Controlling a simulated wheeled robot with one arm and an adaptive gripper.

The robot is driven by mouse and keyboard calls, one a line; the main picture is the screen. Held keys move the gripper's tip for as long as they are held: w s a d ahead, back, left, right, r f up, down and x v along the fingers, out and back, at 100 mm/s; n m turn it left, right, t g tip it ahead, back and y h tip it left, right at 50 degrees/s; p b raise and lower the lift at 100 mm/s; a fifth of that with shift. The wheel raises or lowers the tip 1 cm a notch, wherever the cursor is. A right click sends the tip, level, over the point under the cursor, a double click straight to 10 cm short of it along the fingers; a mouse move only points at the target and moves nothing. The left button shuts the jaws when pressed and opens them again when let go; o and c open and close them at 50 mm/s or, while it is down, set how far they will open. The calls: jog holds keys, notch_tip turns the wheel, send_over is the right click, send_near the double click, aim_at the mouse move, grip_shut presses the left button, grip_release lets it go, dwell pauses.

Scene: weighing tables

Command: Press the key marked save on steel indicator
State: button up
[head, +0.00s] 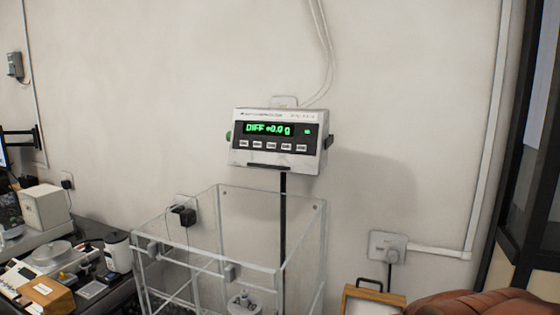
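The steel indicator (280,140) is a light metal box on a dark post against the wall, at the middle of the head view. Its green display (269,129) reads "DIFF +0.0 g". Below the display is a row of several pale keys (272,146). Their labels are too small to read, so I cannot tell which key is marked save. My gripper is not in view, and nothing touches the indicator.
A clear draft enclosure (175,243) stands below the indicator, with a small item inside. A cluttered bench (92,229) with a balance (52,256) is at left. A brown leather item (480,304) and a wooden case (372,294) are at lower right. The space before the indicator looks clear.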

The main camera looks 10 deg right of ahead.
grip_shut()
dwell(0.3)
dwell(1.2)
